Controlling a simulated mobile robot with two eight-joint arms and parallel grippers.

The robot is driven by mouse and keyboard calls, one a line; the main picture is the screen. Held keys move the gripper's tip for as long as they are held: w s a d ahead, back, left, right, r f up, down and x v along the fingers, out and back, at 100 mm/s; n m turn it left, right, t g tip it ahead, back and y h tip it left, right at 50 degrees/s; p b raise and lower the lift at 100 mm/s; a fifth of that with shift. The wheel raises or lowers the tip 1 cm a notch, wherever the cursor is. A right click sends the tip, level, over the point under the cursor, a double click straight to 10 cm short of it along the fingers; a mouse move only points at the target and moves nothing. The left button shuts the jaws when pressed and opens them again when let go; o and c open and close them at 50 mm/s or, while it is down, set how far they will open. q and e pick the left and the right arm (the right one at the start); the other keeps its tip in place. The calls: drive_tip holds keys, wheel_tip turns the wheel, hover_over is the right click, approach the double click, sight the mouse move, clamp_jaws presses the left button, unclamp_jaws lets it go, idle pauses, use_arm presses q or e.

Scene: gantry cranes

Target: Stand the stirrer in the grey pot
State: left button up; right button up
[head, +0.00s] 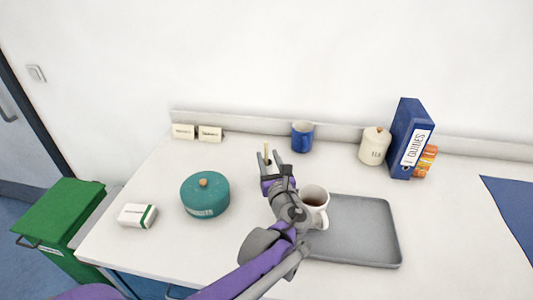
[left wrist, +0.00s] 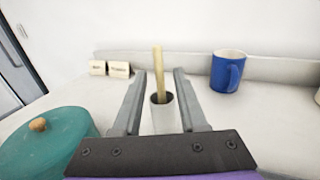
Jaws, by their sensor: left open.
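The stirrer (head: 266,150), a thin pale wooden stick, stands upright with a slight lean in the grey pot (left wrist: 163,112). In the left wrist view the stirrer (left wrist: 158,72) rises above the pot's rim, and its lower end is inside. My left gripper (head: 270,159) is open, with its fingers on either side of the stirrer and pot in the left wrist view (left wrist: 160,92). Neither finger visibly touches them. In the head view my gripper hides most of the pot. My right gripper is not in view.
A teal lidded pot (head: 204,196) stands to the left. A white mug (head: 316,208) of dark drink stands beside my left wrist, by a grey tray (head: 360,230). A blue mug (head: 302,137), cream jar (head: 375,146) and blue binder (head: 405,135) stand behind.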

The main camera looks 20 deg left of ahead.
use_arm(q)
drive_tip(key=v, duration=0.9)
drive_tip(key=shift+s, duration=0.2)
drive_tip(key=shift+d, duration=0.1)
